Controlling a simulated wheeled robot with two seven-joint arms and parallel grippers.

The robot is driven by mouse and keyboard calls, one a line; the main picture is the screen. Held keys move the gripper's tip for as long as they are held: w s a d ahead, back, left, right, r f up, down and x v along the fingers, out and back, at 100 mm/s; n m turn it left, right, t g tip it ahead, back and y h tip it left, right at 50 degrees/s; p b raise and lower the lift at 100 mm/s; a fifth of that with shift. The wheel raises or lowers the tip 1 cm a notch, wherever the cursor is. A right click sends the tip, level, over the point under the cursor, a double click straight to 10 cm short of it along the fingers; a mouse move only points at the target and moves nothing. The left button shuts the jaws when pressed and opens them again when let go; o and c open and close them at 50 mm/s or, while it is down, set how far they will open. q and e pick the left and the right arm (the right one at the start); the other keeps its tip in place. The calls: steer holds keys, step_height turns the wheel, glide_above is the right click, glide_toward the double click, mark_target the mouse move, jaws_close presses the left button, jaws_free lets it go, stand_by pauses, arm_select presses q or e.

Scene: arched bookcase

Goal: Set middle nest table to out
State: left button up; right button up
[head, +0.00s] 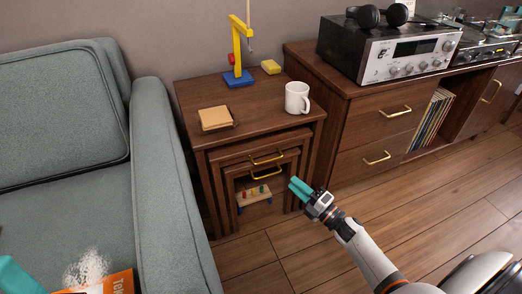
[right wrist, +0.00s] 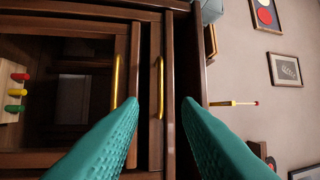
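The dark wooden nest of tables stands between the sofa and the sideboard. The middle nest table's brass handle (head: 267,159) sits under the outer tabletop (head: 190,97), above the smallest table's handle (head: 268,174). The middle table looks tucked inside the outer one. My right gripper (head: 291,185) is in front of the nest, lower right of the handles. In the right wrist view, its teal fingers (right wrist: 160,102) are apart and empty, with the middle handle (right wrist: 158,88) showing between them; contact is not visible. A teal tip of my left gripper (head: 15,275) shows at the bottom left.
A mug (head: 297,97), a coaster-like block (head: 215,118) and a yellow crane toy (head: 240,50) stand on the outer table. A peg toy (head: 254,195) is inside the nest. A sofa (head: 160,190) is left, a sideboard (head: 350,115) right. Floor in front is clear.

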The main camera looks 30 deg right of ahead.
mark_target(269, 160)
steer(key=b+x, duration=0.3)
steer(key=x, duration=0.9)
steer(key=shift+w, duration=0.3)
steer(key=shift+r, duration=0.1)
jaws_close()
